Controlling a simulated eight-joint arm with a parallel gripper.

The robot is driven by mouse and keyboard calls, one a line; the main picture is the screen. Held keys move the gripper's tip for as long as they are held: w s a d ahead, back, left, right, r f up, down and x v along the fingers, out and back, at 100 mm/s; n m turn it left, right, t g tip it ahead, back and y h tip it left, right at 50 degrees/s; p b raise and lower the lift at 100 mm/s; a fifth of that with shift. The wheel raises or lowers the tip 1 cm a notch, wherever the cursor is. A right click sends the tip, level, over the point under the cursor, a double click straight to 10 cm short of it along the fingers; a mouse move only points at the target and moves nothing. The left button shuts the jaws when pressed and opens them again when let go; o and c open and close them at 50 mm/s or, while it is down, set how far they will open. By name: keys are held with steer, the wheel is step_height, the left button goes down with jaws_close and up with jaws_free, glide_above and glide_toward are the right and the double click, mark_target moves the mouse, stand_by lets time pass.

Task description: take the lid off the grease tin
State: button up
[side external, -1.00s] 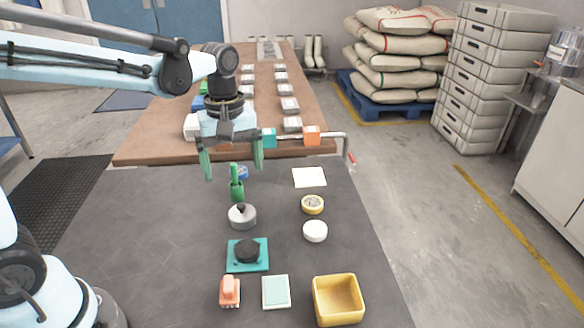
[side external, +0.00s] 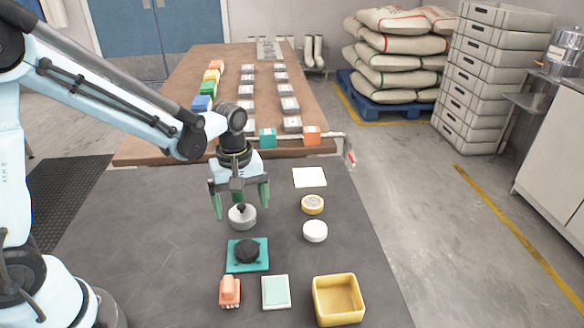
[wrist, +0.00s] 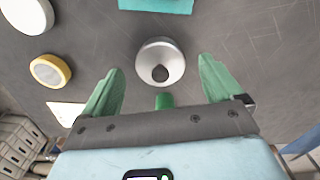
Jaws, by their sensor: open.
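A round silver tin (side external: 243,220) with a dark knob on top, likely the grease tin, stands on the dark grey table. It also shows in the wrist view (wrist: 160,57), with the knob (wrist: 160,73) facing me. The lid seems to be on it; the seam is too small to see. In the wrist view, the tin lies between and just beyond the fingertips (wrist: 161,64). Any gap in height is hard to tell.
A black round piece on a teal mat (side external: 236,267), a yellow-rimmed tin (side external: 313,204), a white round piece (side external: 315,231) and a yellow box (side external: 338,298) are nearby. The table's left is clear.

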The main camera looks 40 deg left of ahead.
steer(key=shift+f, duration=0.15)
steer(key=c, duration=1.1)
